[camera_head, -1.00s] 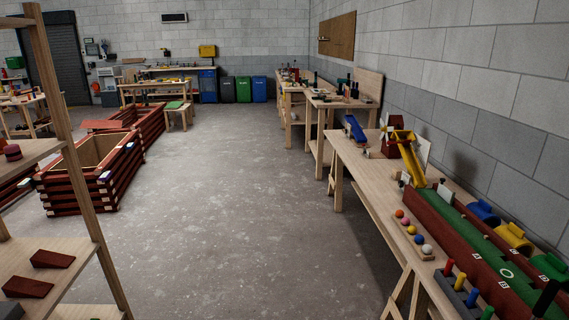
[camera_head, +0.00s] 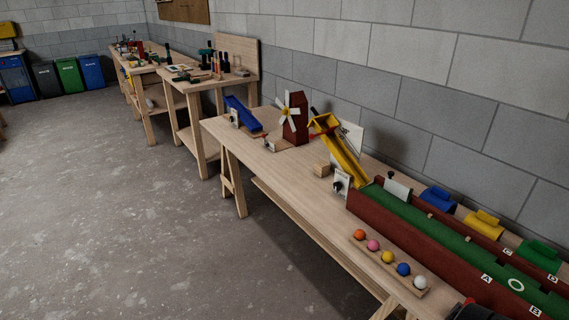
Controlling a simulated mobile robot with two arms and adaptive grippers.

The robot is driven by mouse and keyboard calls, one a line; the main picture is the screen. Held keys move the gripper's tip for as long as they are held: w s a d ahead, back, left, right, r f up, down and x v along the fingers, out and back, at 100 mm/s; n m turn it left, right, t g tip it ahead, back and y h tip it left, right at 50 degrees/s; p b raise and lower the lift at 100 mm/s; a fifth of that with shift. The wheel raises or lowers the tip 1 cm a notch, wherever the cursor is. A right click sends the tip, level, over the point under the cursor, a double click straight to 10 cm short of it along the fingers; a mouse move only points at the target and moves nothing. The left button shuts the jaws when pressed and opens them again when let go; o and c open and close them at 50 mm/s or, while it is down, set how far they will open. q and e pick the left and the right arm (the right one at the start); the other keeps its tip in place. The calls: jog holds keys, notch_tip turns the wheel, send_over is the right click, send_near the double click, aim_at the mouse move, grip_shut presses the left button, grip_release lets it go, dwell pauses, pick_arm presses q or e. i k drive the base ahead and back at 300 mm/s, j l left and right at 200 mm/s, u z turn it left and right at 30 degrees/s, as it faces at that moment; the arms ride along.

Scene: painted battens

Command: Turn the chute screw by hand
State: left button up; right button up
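A yellow chute (camera_head: 345,158) slopes down from a raised end beside a toy windmill to the green lane on the long workbench. A white plate with a dark round knob (camera_head: 338,186) stands by its lower end. A blue chute (camera_head: 243,114) farther back has a small white plate with a dark knob (camera_head: 235,119) at its front. I cannot tell which knob is the chute screw.
The workbench (camera_head: 290,185) runs along the block wall. The red windmill (camera_head: 295,120), a ball rack (camera_head: 388,262), a red-walled green lane (camera_head: 430,220) and coloured half-cylinders stand on it. Tool benches (camera_head: 205,85) lie beyond. The concrete floor at left is clear.

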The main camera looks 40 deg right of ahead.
aim_at(337, 186)
jog(key=i, duration=2.7)
jog(key=i+j+z, duration=0.1)
jog(key=i+z, duration=0.2)
jog(key=i, duration=0.2)
jog(key=i+j+z, duration=0.3)
jog(key=i, duration=0.2)
jog(key=i+j+z, duration=0.3)
jog(key=i, duration=0.2)
jog(key=l, duration=0.05)
